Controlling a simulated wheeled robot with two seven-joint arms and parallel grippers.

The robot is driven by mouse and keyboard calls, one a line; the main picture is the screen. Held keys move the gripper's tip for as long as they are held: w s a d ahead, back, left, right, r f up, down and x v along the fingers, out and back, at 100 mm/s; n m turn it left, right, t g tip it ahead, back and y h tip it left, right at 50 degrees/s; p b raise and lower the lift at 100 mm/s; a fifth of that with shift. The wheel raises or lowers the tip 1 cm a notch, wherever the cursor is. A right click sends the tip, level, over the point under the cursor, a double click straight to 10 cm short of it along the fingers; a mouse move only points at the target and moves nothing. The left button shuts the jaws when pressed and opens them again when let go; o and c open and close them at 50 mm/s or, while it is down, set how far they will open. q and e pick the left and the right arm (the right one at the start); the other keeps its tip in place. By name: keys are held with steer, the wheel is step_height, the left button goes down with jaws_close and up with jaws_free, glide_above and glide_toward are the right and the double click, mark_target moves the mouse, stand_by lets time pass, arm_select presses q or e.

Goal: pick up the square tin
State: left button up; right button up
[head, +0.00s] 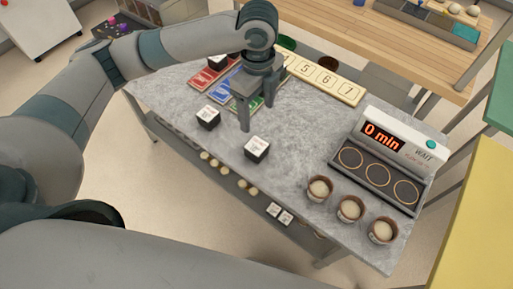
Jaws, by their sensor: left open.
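Small dark square tins with white printed tops sit on the grey table: one (208,117) left of my left gripper, one (257,149) in front of it, nearer the table's front edge, and one (217,61) at the back on the coloured cards. I cannot tell which of them is the one named. My left gripper (257,112) points down over the table, open, with its fingers apart and no tin seen between them. It is apart from the front tin. My right gripper is not in view.
Three round cups of dough (350,208) stand before a timer unit (385,160) reading "0 min" on the right. A numbered strip (330,80) and coloured cards (222,88) lie behind. A lower shelf holds more small items. The table's middle is clear.

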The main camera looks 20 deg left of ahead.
arm_select(q)
steer(key=p, duration=0.3)
glide_toward(256, 145)
steer(key=f, duration=0.5)
steer(key=shift+w+d, duration=0.15)
steer(key=shift+w, duration=0.1)
steer(key=shift+f, duration=0.55)
steer(key=shift+s+f+p, duration=0.1)
steer(key=shift+f+p, duration=0.3)
steer(key=shift+p, duration=0.3)
steer(key=f+p, duration=0.1)
steer(key=f, duration=0.1)
steer(key=f+p, duration=0.1)
steer(key=shift+s+f, duration=0.2)
steer(key=shift+f, duration=0.5)
steer(key=c, duration=1.3)
